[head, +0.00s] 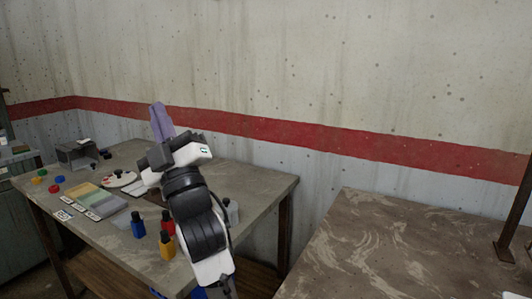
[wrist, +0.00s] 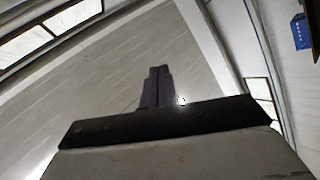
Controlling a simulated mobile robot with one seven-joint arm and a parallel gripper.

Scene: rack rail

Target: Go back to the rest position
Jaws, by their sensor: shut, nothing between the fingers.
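My gripper (head: 160,122) is raised above the left table in the head view, its purple-grey fingers pointing up against the wall's red stripe. The fingers are shut together with nothing between them. In the wrist view the shut fingers (wrist: 157,88) stand up past the dark gripper edge, with ceiling and windows behind them. My arm hides part of the left table.
The left table (head: 265,182) holds blue (head: 138,226), red (head: 168,219) and yellow (head: 167,246) bottles, a coloured panel (head: 97,200), a round palette (head: 118,179) and a grey box (head: 76,153). The right table (head: 400,245) is mostly bare, with a metal post (head: 515,215) at its right.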

